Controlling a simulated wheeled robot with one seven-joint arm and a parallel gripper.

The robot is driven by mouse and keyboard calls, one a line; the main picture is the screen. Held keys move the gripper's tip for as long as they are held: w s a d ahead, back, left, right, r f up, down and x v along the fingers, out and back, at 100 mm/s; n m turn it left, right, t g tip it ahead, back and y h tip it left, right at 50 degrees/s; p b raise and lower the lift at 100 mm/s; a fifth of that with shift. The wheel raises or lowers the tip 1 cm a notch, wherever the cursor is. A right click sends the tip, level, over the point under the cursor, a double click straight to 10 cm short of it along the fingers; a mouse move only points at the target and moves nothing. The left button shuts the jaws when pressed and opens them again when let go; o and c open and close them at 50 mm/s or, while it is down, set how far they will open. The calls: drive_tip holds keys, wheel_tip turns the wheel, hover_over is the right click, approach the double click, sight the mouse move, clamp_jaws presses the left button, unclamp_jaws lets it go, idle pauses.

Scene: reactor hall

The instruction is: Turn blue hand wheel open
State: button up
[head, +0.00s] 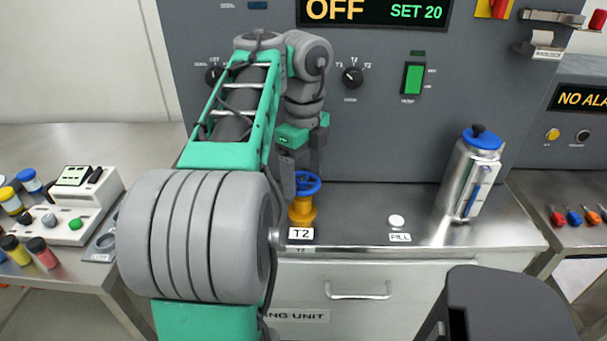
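The blue hand wheel (308,182) sits on a yellow valve body (302,211) on the steel counter, behind the T2 label. My gripper (304,172) points down over the wheel, with its two dark fingers apart and a gap between them. The left finger comes down along the wheel's left side. The right finger ends at or just behind the wheel's far right side. I cannot tell whether either finger touches the rim. My arm hides part of the counter left of the valve.
A steel canister with a blue lid (473,172) stands right on the counter, near a white FILL button (396,221). The grey control panel (390,130) rises close behind the wheel. A side table at left holds a white device (72,205) and several small jars.

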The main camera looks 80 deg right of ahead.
sight(303, 180)
drive_tip(key=c, duration=0.9)
drive_tip(key=n, duration=0.3)
drive_tip(key=o, duration=1.4)
drive_tip(key=shift+c, duration=0.2)
wheel_tip(303, 180, up, 8)
drive_tip(key=p, duration=0.7)
drive_tip(key=shift+p, duration=0.35)
drive_tip(key=shift+f, duration=0.1)
